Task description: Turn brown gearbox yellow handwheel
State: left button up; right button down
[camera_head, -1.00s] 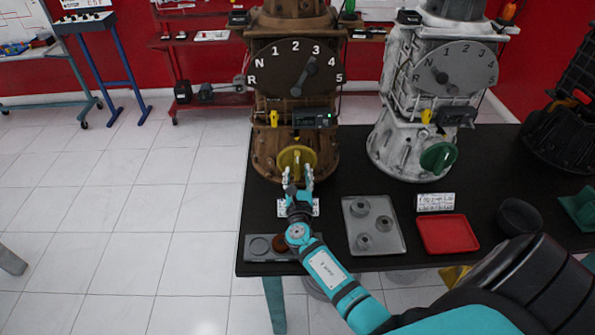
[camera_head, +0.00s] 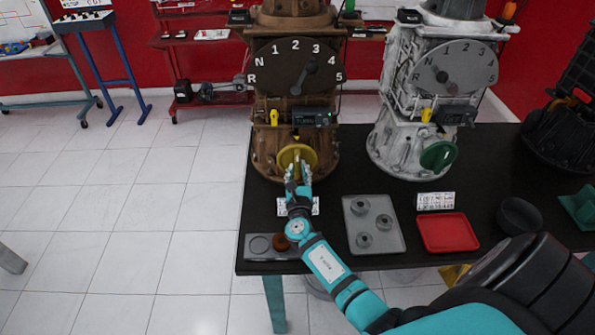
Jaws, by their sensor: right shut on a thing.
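The brown gearbox (camera_head: 265,150) stands upright on the black table, with a numbered dial (camera_head: 275,75) on its front. The dial's dark pointer (camera_head: 303,76) leans up and right toward the 3. The yellow handwheel (camera_head: 309,157) sits low on the gearbox front. My right gripper (camera_head: 298,173) reaches up from the lower right and is shut on the yellow handwheel at its lower front. The fingers hide part of the wheel. My left gripper is not in view.
A white gearbox (camera_head: 390,140) with a green handwheel (camera_head: 438,156) stands to the right. In front are a grey tray (camera_head: 383,206) with several round parts, a red tray (camera_head: 447,233) and a black bowl (camera_head: 520,216). A grey holder (camera_head: 259,255) lies near the table's front left corner.

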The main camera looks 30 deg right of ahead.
jog(key=shift+f+m+b, duration=0.2)
jog(key=shift+m+b, duration=0.85)
jog(key=shift+m, duration=0.05)
jog(key=m+b, duration=0.3)
jog(key=shift+a+m, duration=0.15)
jog(key=shift+m, duration=0.15)
jog(key=m+b, duration=0.2)
jog(key=m, duration=0.1)
jog(key=shift+w+m+b, duration=0.1)
jog(key=shift+m+b, duration=0.2)
jog(key=m+b, duration=0.2)
jog(key=m, duration=0.1)
jog(key=shift+a+r+m, duration=0.1)
jog(key=shift+m, duration=0.2)
jog(key=m+b, duration=0.2)
jog(key=m, duration=0.1)
jog(key=shift+r+m+b, duration=0.15)
jog(key=shift+m+b, duration=0.15)
jog(key=shift+b, duration=0.05)
jog(key=shift+r+m+b, duration=0.15)
jog(key=shift+m+b, duration=0.7)
jog(key=shift+m, duration=1.05)
